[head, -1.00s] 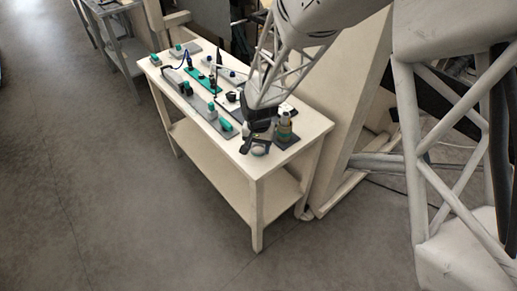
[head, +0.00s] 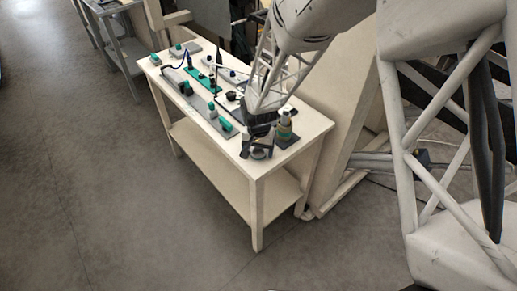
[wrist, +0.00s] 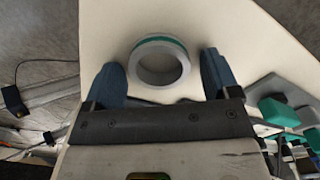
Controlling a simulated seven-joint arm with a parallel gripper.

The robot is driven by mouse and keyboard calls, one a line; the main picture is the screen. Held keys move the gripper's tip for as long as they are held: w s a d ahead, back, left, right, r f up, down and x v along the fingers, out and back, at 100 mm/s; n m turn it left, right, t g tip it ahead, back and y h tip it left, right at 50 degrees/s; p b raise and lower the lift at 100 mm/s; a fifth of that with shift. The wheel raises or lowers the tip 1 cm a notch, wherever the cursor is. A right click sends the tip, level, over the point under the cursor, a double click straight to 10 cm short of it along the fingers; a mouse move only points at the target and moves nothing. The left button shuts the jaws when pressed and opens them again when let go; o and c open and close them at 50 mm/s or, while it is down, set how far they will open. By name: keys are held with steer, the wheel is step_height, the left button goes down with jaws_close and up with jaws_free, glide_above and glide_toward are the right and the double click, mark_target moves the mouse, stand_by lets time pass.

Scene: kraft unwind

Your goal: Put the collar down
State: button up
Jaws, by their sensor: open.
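The collar, a grey ring with a teal band (wrist: 160,42), lies flat on the cream table top (wrist: 107,30) in the wrist view. It also shows as a small grey ring (head: 259,154) near the table's front end in the head view. My gripper (wrist: 161,68) is open, with one blue-grey finger on each side of the collar and a visible gap on both sides. In the head view my gripper (head: 257,147) is just over the collar, hiding part of it. The fingertips' exact height above the table is hard to tell.
A dark pad with a stacked, banded post (head: 285,128) stands close to the right of my gripper. Grey plates with teal blocks (head: 226,125) and other small fittings fill the table further back. The table's front corner (head: 256,178) is bare.

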steer(key=shift+r, duration=0.15)
step_height(320, 180, up, 12)
stand_by(0.7)
stand_by(0.8)
steer(key=s+d+r+t, duration=0.1)
steer(key=s+d+r, duration=1)
steer(key=d+r, duration=0.3)
steer(key=s+d+r, duration=0.2)
steer(key=s+d, duration=0.2)
steer(key=s, duration=0.4)
steer(key=s+d+r+n+t, duration=0.1)
steer(key=s+d+r, duration=0.2)
steer(key=s+d, duration=0.2)
steer(key=s, duration=0.3)
steer(key=shift+d+n+t, duration=0.25)
steer(key=shift+n+t, duration=0.05)
